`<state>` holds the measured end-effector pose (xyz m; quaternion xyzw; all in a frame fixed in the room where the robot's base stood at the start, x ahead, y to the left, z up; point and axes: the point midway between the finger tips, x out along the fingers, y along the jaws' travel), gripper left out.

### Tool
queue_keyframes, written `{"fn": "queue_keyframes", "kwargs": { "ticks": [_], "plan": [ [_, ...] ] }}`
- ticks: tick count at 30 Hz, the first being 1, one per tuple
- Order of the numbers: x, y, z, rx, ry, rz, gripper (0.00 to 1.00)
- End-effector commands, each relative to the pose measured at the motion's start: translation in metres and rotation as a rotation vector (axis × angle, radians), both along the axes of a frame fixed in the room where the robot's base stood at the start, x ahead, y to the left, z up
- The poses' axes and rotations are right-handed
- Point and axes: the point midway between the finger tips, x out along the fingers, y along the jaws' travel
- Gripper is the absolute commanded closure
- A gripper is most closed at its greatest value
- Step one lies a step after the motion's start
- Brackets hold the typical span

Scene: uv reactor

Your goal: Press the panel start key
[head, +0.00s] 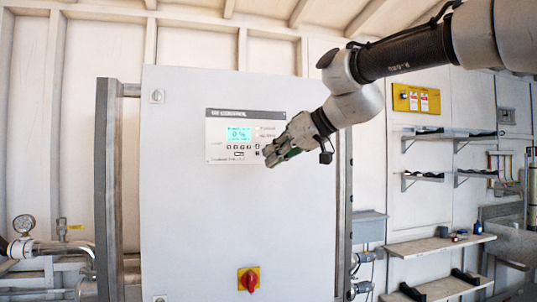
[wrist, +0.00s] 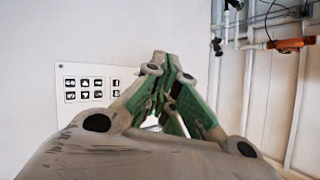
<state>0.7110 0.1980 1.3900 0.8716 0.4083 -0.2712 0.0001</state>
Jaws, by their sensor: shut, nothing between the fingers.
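The control panel (head: 214,128) is a pale plate on the large grey cabinet door, with a lit green display (head: 238,134) and a row of small keys below it. In the wrist view its key field (wrist: 66,90) shows two rows of dark keys. A separate pair of keys (wrist: 116,88) stands to their right, close to my left finger. Their symbols are too small to read surely, so I cannot tell which one is start. My gripper (head: 268,157) is shut and empty, its tips overlapping the panel's lower right. Whether the tips touch the door is unclear.
A red rotary switch on a yellow plate (head: 249,280) sits low on the cabinet door (head: 190,220). Pipes and a gauge (head: 24,224) are at the left. Wall shelves (head: 435,245) stand at the right. The door around the panel is clear.

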Motion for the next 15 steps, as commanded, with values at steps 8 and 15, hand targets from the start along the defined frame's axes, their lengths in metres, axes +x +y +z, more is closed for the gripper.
{"fn": "queue_keyframes", "kwargs": {
  "ticks": [8, 15],
  "plan": [
    [0.0007, -0.0006, -0.0012, -0.014, -0.016, 0.009, 1.0],
    [0.0064, 0.0009, -0.0021, -0.015, -0.014, 0.009, 1.0]
  ]
}}
